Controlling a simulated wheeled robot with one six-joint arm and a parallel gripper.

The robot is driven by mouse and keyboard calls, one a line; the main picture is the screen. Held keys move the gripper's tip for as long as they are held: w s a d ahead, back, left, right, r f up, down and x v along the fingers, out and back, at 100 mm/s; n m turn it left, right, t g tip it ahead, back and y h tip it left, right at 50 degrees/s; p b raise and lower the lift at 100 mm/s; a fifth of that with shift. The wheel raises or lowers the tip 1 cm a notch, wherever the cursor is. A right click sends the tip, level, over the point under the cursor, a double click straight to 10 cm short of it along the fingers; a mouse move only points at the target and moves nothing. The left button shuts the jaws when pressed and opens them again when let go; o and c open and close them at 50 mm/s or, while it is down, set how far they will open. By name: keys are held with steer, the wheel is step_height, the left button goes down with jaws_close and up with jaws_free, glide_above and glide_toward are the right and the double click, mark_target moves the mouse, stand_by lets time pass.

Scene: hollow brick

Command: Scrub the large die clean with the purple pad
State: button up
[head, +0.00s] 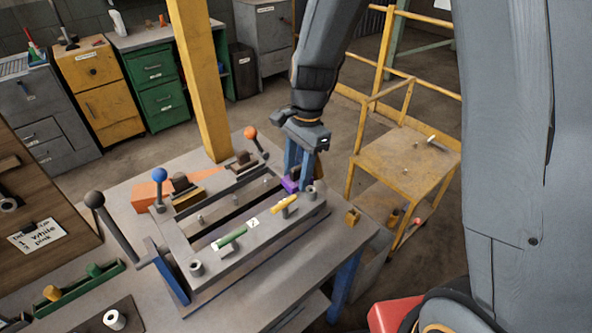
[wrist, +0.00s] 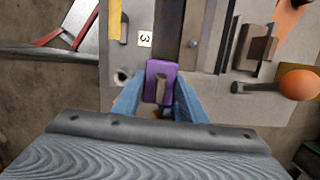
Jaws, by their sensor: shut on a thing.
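My gripper (head: 298,180) is shut on the purple pad (head: 290,185), at the right end of the grey metal press frame on the bench. In the wrist view the purple pad (wrist: 161,68) sits between the blue fingers of my gripper (wrist: 160,104), with a small pale knob showing on it. A long dark slot (wrist: 168,28) runs away from the pad. I cannot tell whether the pad touches the metal below. No part is marked as the large die; the frame (head: 262,235) has long dark openings and numbered labels, and I cannot tell which is the die.
Levers with orange (head: 250,132), blue (head: 159,174) and dark balls stand around the frame. Green (head: 232,237) and yellow (head: 284,204) handles lie along its front bar. A yellow post (head: 203,80) rises behind the bench. A yellow platform (head: 405,160) stands to the right.

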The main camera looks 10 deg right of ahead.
mark_target(295, 169)
steer(key=shift+w+a, duration=0.8)
steer(key=shift+w, duration=0.4)
steer(key=shift+w+a, duration=0.85)
steer(key=shift+w, duration=0.35)
steer(key=shift+w+a, duration=0.8)
steer(key=shift+w, duration=0.4)
steer(key=shift+s+d+r, duration=0.15)
steer(key=shift+s+d, duration=0.5)
steer(key=shift+s, duration=0.3)
steer(key=shift+s+d+f, duration=0.15)
steer(key=shift+s+d, duration=0.4)
steer(key=shift+s, duration=0.3)
steer(key=shift+s+d+f, duration=0.1)
steer(key=shift+s+d, duration=0.45)
steer(key=shift+s, duration=0.25)
steer(key=shift+s+d+r, duration=0.1)
steer(key=shift+s+d, duration=0.3)
steer(key=shift+s, duration=0.2)
steer(key=shift+s+d, duration=0.35)
steer(key=shift+s, duration=0.2)
steer(key=shift+r, duration=0.1)
steer(key=shift+r, duration=2.95)
steer(key=shift+r, duration=1.45)
